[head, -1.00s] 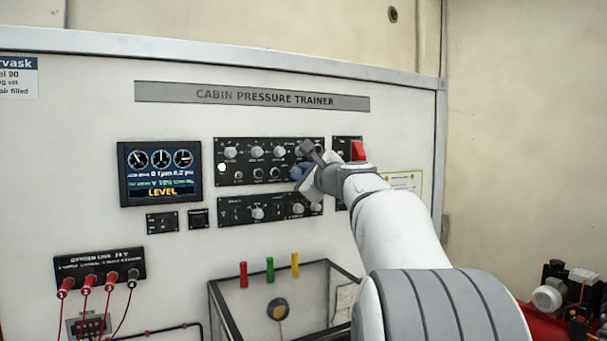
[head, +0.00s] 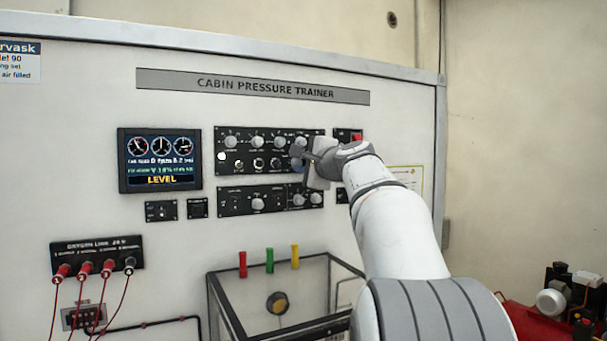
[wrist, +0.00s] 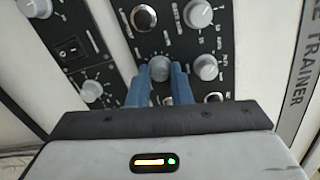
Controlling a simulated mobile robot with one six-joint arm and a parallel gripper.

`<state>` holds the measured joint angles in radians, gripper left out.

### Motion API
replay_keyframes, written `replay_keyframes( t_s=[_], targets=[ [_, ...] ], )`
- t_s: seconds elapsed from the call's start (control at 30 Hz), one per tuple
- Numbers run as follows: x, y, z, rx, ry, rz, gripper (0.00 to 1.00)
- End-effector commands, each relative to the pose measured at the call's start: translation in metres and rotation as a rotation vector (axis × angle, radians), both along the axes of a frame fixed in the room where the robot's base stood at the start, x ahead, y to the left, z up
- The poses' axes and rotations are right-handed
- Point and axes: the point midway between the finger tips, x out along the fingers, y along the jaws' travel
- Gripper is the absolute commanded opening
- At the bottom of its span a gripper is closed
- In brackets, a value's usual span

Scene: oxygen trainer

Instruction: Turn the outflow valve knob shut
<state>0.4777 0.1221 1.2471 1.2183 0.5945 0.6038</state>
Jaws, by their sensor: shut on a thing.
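My gripper (head: 297,161) is at the right part of the upper black control panel (head: 231,172), with its blue fingertips at the panel face. In the wrist view, the two blue fingers of my gripper (wrist: 160,80) are closed on either side of a round grey knob (wrist: 159,66). The knob's top shows between the fingertips; its lower part is hidden by them. I cannot read its label, so the pictures do not confirm that it is the outflow valve knob.
Similar grey knobs (wrist: 206,67) sit close by. A lower panel (head: 232,206) with more knobs is just below. A red switch cover (head: 356,135) is behind my wrist. A display (head: 160,160) reads LEVEL. A clear box (head: 238,300) projects below.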

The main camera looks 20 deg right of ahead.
Motion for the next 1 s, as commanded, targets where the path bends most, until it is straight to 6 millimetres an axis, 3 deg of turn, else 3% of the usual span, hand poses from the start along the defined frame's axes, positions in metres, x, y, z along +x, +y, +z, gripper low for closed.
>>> replay_keyframes(
  t_s=[1.0],
  targets=[
    [0.0005, 0.0014, -0.0032, -0.964, -0.03, 0.002, 0.0]
  ],
)
